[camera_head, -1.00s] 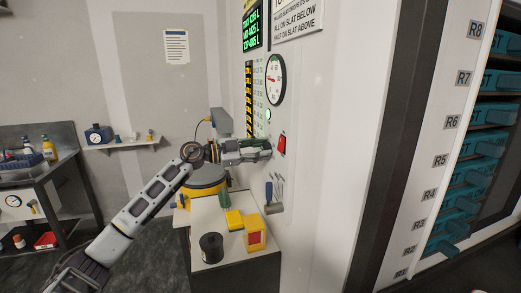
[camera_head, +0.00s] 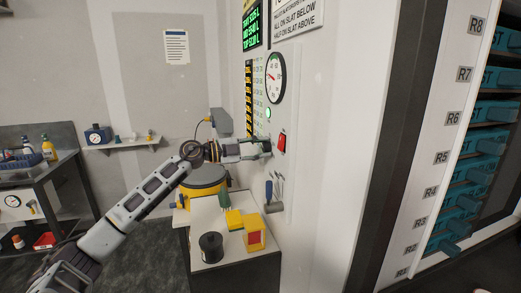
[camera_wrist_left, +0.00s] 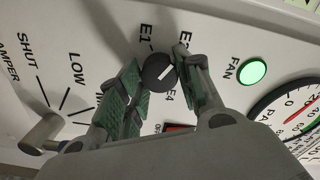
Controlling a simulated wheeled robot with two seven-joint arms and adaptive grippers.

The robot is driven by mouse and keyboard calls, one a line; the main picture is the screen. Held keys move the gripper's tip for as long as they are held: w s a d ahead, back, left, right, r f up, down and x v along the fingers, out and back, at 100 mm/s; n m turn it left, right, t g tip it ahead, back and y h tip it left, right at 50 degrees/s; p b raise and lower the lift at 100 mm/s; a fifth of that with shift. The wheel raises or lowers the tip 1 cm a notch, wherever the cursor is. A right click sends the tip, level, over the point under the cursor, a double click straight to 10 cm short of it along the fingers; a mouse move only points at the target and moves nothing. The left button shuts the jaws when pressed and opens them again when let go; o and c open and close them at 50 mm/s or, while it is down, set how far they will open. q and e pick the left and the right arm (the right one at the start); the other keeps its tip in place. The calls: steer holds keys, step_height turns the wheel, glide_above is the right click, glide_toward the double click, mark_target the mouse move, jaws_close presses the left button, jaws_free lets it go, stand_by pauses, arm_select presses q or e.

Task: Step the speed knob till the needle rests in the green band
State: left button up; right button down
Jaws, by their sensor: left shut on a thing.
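In the left wrist view a dark round knob (camera_wrist_left: 158,71) with a white pointer line sits between labels E1 and E4; other labels are partly hidden by a finger. The line slants from lower left to upper right. My left gripper (camera_wrist_left: 156,76) is shut on this knob, a green-padded finger on each side. In the head view my left gripper (camera_head: 259,148) reaches the wall panel and hides the knob.
A lit green FAN lamp (camera_wrist_left: 253,71) and a damper lever (camera_wrist_left: 42,133) flank the knob. A red switch (camera_head: 282,143) is just right of my gripper. Below stands a bench (camera_head: 213,225) with a black spool (camera_head: 211,246) and yellow boxes (camera_head: 254,234).

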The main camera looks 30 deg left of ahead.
arm_select(q)
steer(key=o, duration=1)
steer(key=shift+s+a, duration=0.1)
steer(key=shift+s, duration=0.05)
steer(key=shift+v, duration=5.85)
steer(key=shift+m, duration=0.3)
